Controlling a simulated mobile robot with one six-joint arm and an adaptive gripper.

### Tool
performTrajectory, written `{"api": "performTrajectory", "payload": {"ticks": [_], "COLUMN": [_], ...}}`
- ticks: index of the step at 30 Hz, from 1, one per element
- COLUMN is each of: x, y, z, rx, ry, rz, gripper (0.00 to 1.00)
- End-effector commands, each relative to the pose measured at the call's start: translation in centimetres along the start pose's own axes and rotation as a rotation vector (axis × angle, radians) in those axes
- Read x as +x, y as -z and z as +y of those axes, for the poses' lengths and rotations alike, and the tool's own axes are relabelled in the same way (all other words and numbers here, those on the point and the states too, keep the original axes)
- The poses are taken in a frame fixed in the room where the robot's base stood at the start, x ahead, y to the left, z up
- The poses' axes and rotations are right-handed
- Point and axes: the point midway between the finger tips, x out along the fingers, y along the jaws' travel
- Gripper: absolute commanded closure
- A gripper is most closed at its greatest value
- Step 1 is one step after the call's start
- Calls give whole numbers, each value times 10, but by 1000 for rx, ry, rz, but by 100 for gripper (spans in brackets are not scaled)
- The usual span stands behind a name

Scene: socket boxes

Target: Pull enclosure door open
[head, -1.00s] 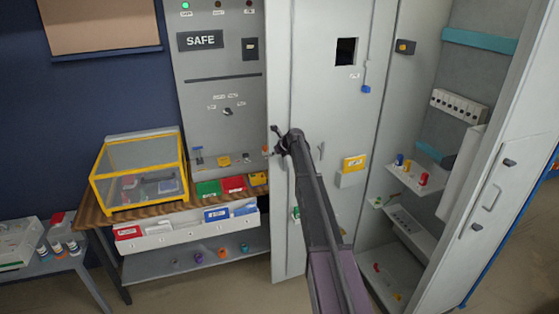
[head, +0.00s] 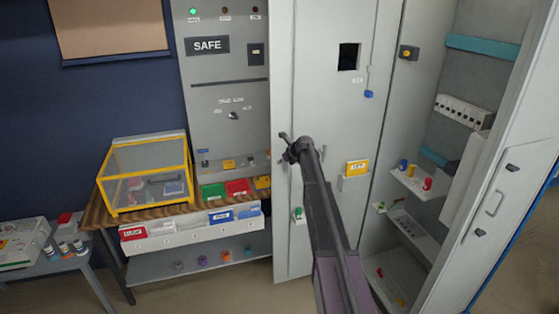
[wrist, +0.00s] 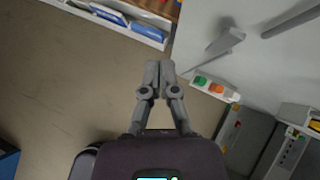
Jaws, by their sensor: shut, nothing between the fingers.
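The grey enclosure door (head: 332,105) is the tall middle panel in the head view, with a small dark window (head: 348,57) and a yellow-fronted box (head: 356,168). My gripper (head: 286,138) is in front of the door's left edge, fingers together and empty. In the wrist view my gripper (wrist: 159,68) is shut beside the pale panel (wrist: 260,60), over the floor. A grey lever-like piece (wrist: 225,40) stands out from that panel, right of the fingertips and apart from them. My arm hides part of the door's lower half. Whether the fingertips touch the door is unclear.
An open cabinet bay with shelves (head: 412,182) is at right, its swung-out door (head: 500,190) beyond. A control panel marked SAFE (head: 208,45), a yellow-framed clear case (head: 150,178) and a bin rack (head: 190,228) are at left. The floor shows at lower left.

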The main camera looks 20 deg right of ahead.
Motion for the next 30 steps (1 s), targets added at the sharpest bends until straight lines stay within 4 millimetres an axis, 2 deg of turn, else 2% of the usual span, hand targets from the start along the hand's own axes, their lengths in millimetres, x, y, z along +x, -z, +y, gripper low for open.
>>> {"api": "performTrajectory", "payload": {"ticks": [1,18,24,30], "x": [-11,-73,-86,-89], "y": [-4,-7,-7,-7], "z": [3,24,28,30], "rx": [0,-1,-1,-1], "ry": [0,0,0,-1], "rz": [0,0,0,0], "gripper": [100,100,100,100]}}
